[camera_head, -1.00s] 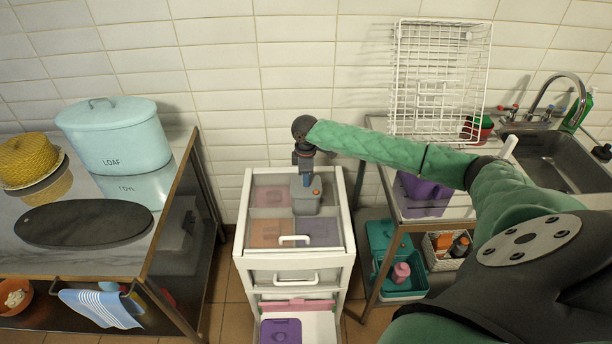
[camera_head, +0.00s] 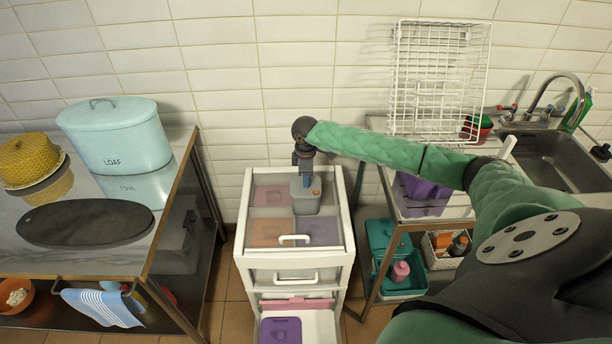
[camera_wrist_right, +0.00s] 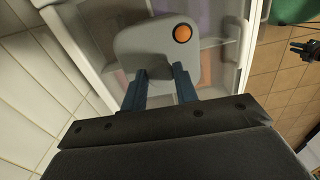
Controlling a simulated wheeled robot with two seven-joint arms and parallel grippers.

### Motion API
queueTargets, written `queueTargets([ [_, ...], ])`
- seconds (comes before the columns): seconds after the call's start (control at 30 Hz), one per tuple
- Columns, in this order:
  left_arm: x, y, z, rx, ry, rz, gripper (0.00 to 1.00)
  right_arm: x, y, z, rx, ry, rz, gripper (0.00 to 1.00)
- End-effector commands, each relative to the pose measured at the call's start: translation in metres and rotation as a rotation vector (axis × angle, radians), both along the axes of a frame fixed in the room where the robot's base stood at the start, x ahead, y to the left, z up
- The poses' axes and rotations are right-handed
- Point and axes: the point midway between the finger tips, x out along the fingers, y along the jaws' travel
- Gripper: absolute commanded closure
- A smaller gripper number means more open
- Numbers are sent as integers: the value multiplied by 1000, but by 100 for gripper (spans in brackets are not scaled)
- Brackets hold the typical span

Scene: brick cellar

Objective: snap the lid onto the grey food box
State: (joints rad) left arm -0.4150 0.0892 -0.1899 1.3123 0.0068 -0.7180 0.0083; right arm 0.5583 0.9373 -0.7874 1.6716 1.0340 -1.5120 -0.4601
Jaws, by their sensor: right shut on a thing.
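The grey lid (camera_wrist_right: 150,42), with a round orange button, shows close up in the wrist view. My right gripper (camera_wrist_right: 160,74) has its blue fingers shut on the lid's narrow near part. In the head view the right gripper (camera_head: 305,178) points down at the lid (camera_head: 304,191) from above. I cannot tell whether the lid's edge is fully seated.
The cart top has a raised white rim and coloured panels or boxes beneath it. A table with a bread bin (camera_head: 115,135) and dark board (camera_head: 85,222) stands left. A sink counter with a white wire rack (camera_head: 440,80) stands right. The cart's lower drawer is open, holding a purple box (camera_head: 281,330).

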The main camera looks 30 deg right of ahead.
Motion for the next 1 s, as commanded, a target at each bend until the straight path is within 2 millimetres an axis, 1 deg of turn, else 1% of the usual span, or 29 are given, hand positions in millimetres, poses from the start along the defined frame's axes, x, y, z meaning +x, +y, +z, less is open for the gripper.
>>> queueTargets([
  [0.37,0,0,0,0,0,0,75,0,0,0,0,0,0,92],
  [1.0,0,0,9,0,0,0,75,0,0,-1,1,-1,1,92],
])
